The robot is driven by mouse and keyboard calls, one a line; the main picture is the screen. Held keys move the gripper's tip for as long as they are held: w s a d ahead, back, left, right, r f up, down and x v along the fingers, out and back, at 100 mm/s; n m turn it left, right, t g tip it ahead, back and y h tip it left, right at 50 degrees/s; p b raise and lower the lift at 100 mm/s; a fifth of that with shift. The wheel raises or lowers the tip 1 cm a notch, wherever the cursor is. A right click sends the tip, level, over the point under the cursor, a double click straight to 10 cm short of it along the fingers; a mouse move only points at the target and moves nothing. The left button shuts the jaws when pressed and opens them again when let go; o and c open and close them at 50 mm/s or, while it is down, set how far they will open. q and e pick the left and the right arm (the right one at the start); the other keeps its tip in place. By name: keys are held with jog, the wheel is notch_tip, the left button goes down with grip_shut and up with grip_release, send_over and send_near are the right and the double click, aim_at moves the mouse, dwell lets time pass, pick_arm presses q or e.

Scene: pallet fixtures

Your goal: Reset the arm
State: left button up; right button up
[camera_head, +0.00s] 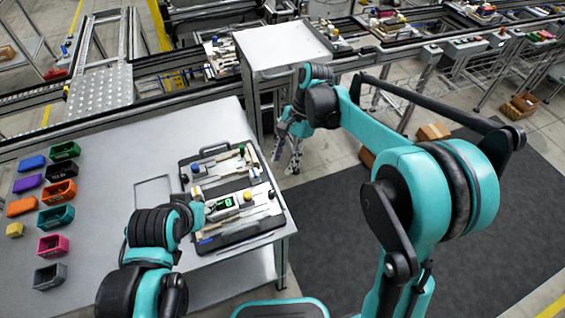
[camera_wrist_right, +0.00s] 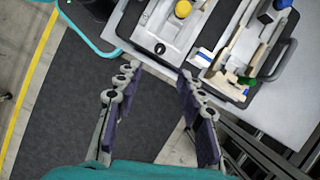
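My right gripper (camera_head: 287,160) hangs over the floor beside the table's right edge, apart from the table and the trays. In the right wrist view its two fingers (camera_wrist_right: 154,76) are spread with nothing between them. My left arm reaches in from the bottom left, and its wrist (camera_head: 188,212) is at the near tray's left side. The left gripper's fingers cannot be made out. Two black trays with tools and parts lie on the table: the far one (camera_head: 183,166) and the near one (camera_head: 268,238).
The grey table (camera_head: 120,150) carries several coloured bins at left, including a green one (camera_head: 64,150) and a pink one (camera_head: 53,245). A white-topped stand (camera_head: 285,45) is behind my right gripper. Dark matting (camera_head: 320,220) covers open floor right of the table. Conveyors run behind.

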dwell(0.4)
jog(key=s+d+n+t+h+b, duration=0.1)
jog(key=s+d+n+t+h, duration=0.2)
jog(key=s+d+n+t, duration=0.7)
jog(key=s+d, duration=0.4)
jog(key=s, duration=0.1)
jog(key=shift+r+n+h, duration=0.4)
dwell(2.8)
